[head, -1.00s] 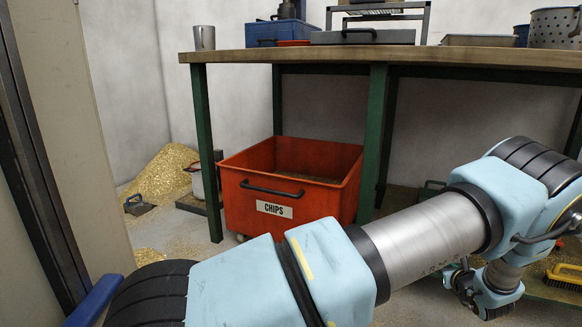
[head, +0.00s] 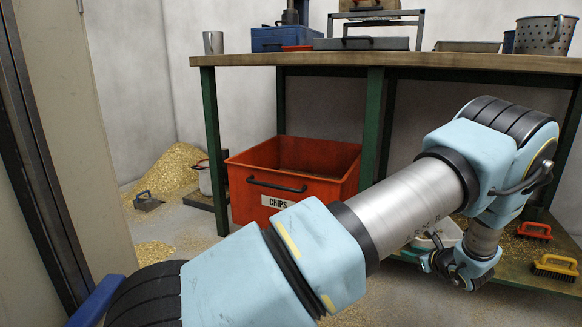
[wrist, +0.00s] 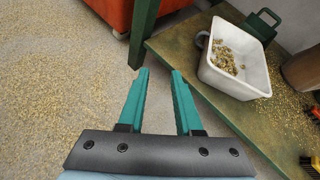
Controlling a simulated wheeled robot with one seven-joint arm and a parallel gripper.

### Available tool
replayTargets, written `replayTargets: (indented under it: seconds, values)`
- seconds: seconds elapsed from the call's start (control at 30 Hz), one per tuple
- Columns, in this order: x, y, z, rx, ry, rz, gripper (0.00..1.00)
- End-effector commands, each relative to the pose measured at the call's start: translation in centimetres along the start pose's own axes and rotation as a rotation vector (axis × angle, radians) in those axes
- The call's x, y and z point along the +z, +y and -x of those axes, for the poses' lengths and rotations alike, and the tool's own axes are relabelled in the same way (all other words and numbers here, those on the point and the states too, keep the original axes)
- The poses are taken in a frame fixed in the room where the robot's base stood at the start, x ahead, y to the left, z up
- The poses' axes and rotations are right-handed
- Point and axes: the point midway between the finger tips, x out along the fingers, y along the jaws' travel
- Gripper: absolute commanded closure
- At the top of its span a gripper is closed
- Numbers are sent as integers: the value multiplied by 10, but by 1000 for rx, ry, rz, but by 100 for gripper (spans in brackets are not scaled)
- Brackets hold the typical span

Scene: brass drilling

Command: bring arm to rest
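My arm reaches across the lower right of the head view, its elbow raised in front of the bench. My gripper shows in the wrist view (wrist: 160,75) with its two teal fingers apart and nothing between them. It points down over the chip-strewn floor, beside the edge of the low green shelf (wrist: 185,58). In the head view the wrist end hangs low at the right, and the fingers cannot be made out there.
A workbench (head: 330,60) on green legs holds a metal cup (head: 213,42) and trays. A red chips bin (head: 290,175) stands beneath.

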Motion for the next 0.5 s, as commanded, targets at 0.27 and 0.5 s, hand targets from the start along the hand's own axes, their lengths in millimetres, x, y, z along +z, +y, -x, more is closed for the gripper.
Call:
replayTargets:
  seconds: [0.27, 0.5]
  values:
    - [81, 85, -9, 272, 76, 307, 66]
    - [173, 218, 30, 676, 166, 872, 66]
